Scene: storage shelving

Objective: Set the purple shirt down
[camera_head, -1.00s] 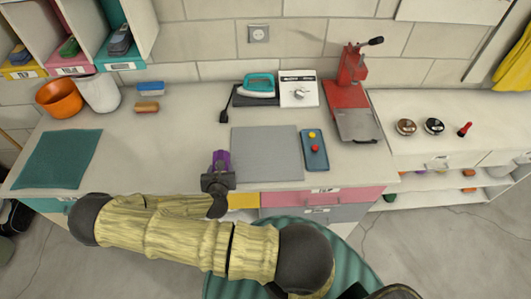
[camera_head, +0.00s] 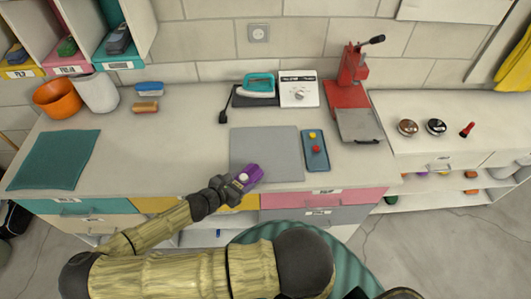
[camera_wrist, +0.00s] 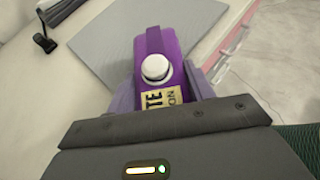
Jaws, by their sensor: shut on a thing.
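The purple thing (camera_head: 251,174) is in my gripper (camera_head: 238,183), over the front edge of the grey mat (camera_head: 265,145). In the wrist view the purple item (camera_wrist: 153,45) looks like a stiff, rounded block with a white round knob and a yellow lettered label, not loose cloth. My gripper (camera_wrist: 163,88) is shut on its near end, one finger on each side. Its far end points over the grey mat (camera_wrist: 110,40). I cannot tell whether it touches the mat or hangs just above it. No other purple shirt is in view.
A blue tray (camera_head: 315,158) with red and yellow knobs lies right of the mat. A teal iron (camera_head: 258,85), white control box (camera_head: 299,91) and red press (camera_head: 352,80) stand behind. A teal cloth (camera_head: 55,160) lies left. The counter (camera_head: 180,145) left of the mat is clear.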

